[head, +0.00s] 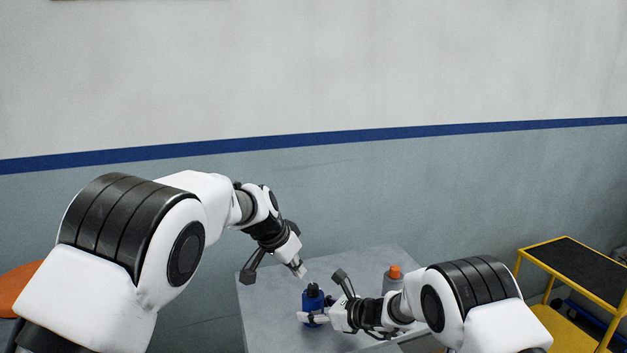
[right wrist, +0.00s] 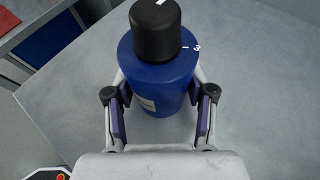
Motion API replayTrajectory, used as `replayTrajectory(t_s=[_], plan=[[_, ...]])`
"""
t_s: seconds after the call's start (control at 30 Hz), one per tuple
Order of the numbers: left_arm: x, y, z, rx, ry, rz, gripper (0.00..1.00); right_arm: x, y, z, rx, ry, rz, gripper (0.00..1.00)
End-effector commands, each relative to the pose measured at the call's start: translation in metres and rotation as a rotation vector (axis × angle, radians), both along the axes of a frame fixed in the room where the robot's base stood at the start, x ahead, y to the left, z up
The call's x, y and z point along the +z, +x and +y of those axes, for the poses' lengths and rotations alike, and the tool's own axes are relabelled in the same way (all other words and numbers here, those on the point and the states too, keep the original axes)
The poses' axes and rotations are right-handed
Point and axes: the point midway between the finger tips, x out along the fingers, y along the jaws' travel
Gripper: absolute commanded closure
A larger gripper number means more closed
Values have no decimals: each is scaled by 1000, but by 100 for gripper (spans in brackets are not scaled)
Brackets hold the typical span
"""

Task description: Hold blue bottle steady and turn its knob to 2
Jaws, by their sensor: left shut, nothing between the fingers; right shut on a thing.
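The blue bottle (head: 314,301) stands upright on the grey table (head: 265,300), with a black knob (head: 313,288) on top. In the right wrist view the blue bottle (right wrist: 160,85) shows white marks on its shoulder, including a 3, and the black knob (right wrist: 155,32) has a white line on its top. My right gripper (head: 312,318) is shut on the bottle's body, one finger on each side, as the right wrist view (right wrist: 160,118) shows. My left gripper (head: 300,272) is shut and empty, above and slightly left of the knob, apart from it.
A grey bottle with an orange cap (head: 394,272) stands on the table to the right, partly behind my right arm. A yellow cart (head: 565,265) with a black top is at the right. An orange seat (head: 18,283) shows at the left edge. The table's left part is clear.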

Motion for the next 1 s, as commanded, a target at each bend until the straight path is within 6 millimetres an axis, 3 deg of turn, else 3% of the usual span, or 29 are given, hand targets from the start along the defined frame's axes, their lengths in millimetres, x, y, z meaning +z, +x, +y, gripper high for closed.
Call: replayTrajectory(t_s=[0.37, 0.4, 0.47, 0.5, 0.83, 1.0], plan=[[7, 0, 0, -1, 1, 0, 100, -2, -1, 0, 0, -1, 4, 100], [7, 0, 0, 0, 1, 1, 100, -2, -1, 0, 0, -1, 4, 42], [7, 0, 0, 0, 1, 1, 100, -2, -1, 0, 0, -1, 4, 21], [7, 0, 0, 0, 1, 1, 100, -2, -1, 0, 0, 0, 3, 16], [7, 0, 0, 0, 1, 1, 100, 1, -1, -2, 0, 0, 1, 16], [7, 0, 0, 0, 1, 1, 100, 11, -13, -22, -4, 1, 3, 16]])
